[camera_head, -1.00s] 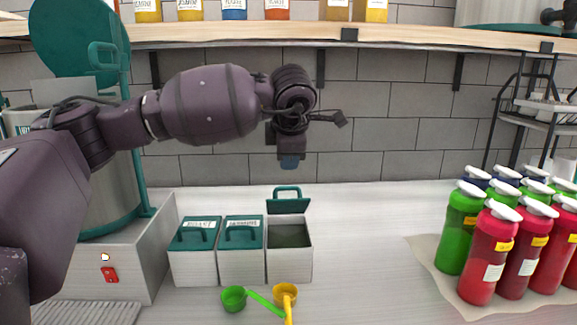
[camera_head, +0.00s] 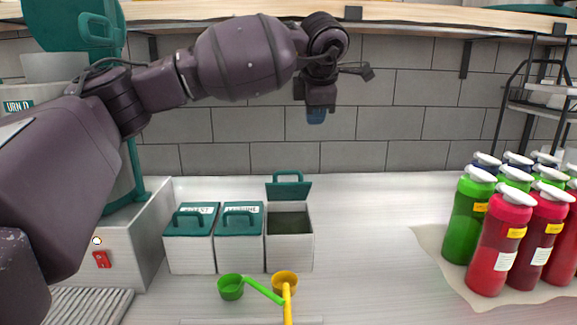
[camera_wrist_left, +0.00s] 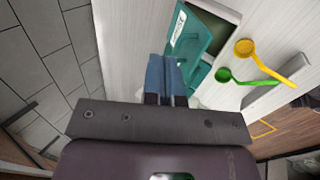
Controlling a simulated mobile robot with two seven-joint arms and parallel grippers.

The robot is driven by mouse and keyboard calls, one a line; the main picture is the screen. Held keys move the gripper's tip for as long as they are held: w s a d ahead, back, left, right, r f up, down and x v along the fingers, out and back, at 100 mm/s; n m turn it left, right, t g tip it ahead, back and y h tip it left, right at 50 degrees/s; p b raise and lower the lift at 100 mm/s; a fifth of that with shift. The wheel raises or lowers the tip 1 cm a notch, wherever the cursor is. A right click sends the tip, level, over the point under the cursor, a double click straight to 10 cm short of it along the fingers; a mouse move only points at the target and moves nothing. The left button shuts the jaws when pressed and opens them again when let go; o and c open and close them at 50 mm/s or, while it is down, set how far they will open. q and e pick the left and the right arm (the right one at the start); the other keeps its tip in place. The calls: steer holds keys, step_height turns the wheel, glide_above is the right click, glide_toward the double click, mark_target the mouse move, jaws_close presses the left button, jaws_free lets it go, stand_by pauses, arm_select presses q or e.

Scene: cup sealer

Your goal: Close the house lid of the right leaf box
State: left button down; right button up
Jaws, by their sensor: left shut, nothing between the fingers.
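The right leaf box (camera_head: 290,249) is a white box at the right end of a row of three. Its green house lid (camera_head: 288,190) stands open, raised at the back edge, and dark leaf shows inside. In the left wrist view the open lid (camera_wrist_left: 190,42) lies beyond the fingers. My left gripper (camera_head: 316,115) is shut and empty, pointing down, in the air above and slightly right of the open lid. It also shows in the left wrist view (camera_wrist_left: 165,75), with blue fingertips together. My right gripper is not in view.
The middle box (camera_head: 240,252) and left box (camera_head: 190,252) have their green lids closed. A green scoop (camera_head: 231,288) and a yellow scoop (camera_head: 286,283) lie in front. Several bottles (camera_head: 500,240) stand on a mat at right. A shelf (camera_head: 400,16) runs above.

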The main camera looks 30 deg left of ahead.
mark_target(287, 184)
arm_select(q)
steer(key=w+a+m+g+h+b, duration=0.3)
steer(key=w+a+m+g, duration=0.25)
steer(key=a+m, duration=0.65)
steer(key=shift+s+d+f+m+g+h+b, duration=0.15)
steer(key=shift+s+d+f+m, duration=0.75)
steer(key=shift+f, duration=1)
steer(key=shift+s+d+f+m+g+h+b, duration=0.15)
steer(key=shift+s+d+f+m, duration=0.5)
steer(key=shift+f+m, duration=0.95)
steer(key=shift+s+d+f+m+g+b, duration=0.15)
steer(key=shift+s+d+f+m, duration=0.6)
steer(key=shift+f, duration=1.5)
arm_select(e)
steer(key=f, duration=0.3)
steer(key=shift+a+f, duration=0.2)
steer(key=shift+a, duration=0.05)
